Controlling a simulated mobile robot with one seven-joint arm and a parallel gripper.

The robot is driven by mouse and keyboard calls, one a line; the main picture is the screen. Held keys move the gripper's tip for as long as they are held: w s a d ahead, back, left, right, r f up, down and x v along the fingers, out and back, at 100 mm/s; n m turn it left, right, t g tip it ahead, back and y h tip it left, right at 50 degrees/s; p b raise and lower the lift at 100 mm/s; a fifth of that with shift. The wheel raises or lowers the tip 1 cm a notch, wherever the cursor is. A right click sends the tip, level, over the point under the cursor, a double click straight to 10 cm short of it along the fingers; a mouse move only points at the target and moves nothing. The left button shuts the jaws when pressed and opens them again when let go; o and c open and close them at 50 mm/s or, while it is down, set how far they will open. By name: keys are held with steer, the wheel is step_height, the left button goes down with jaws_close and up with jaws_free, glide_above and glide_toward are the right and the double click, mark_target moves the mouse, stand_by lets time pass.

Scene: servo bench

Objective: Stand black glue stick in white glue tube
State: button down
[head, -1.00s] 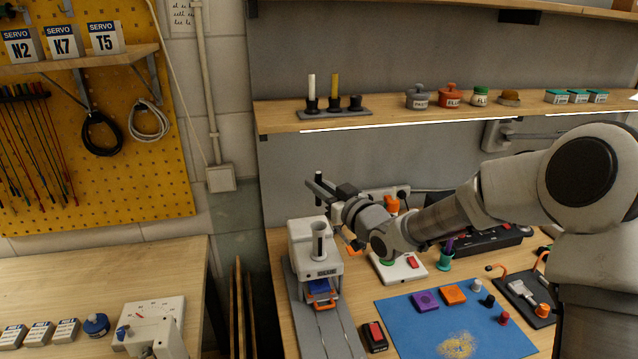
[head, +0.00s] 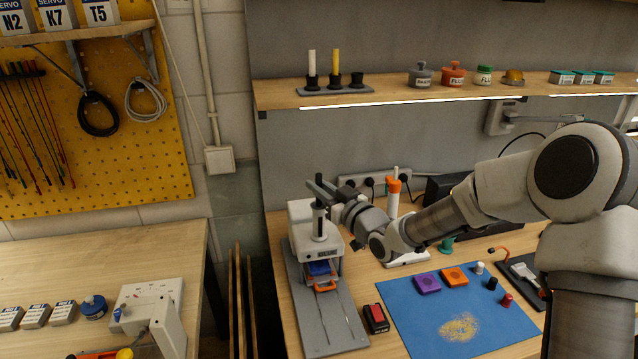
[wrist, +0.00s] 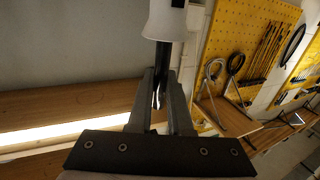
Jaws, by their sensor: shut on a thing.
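My gripper (head: 324,190) is shut on the black glue stick (head: 319,220), which is held upright above the white machine (head: 301,228) at the bench's left. The stick also shows between the fingers in the wrist view (wrist: 163,58). There, a white flared piece, seemingly the white glue tube (wrist: 167,20), lies in line with the stick and meets or covers its far end. In the head view the stick hides most of the tube area. I cannot tell whether the stick's end is inside the tube or in front of it.
A shelf (head: 430,92) above holds a rack (head: 335,88) with a white and a yellow stick and an empty holder. A tall white and orange item (head: 393,186) stands right of my wrist. A blue mat (head: 405,305) with small parts lies in front.

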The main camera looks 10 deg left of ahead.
mark_target(320, 206)
steer(key=shift+f+b, duration=1.35)
steer(key=shift+f, duration=0.4)
steer(key=shift+b, duration=0.3)
steer(key=shift+b, duration=0.35)
steer(key=c, duration=0.8)
jaws_free()
steer(key=shift+o, duration=0.2)
steer(key=shift+s+d, duration=0.1)
steer(key=v, duration=1.7)
steer(key=shift+b, duration=0.4)
steer(key=shift+s, duration=0.1)
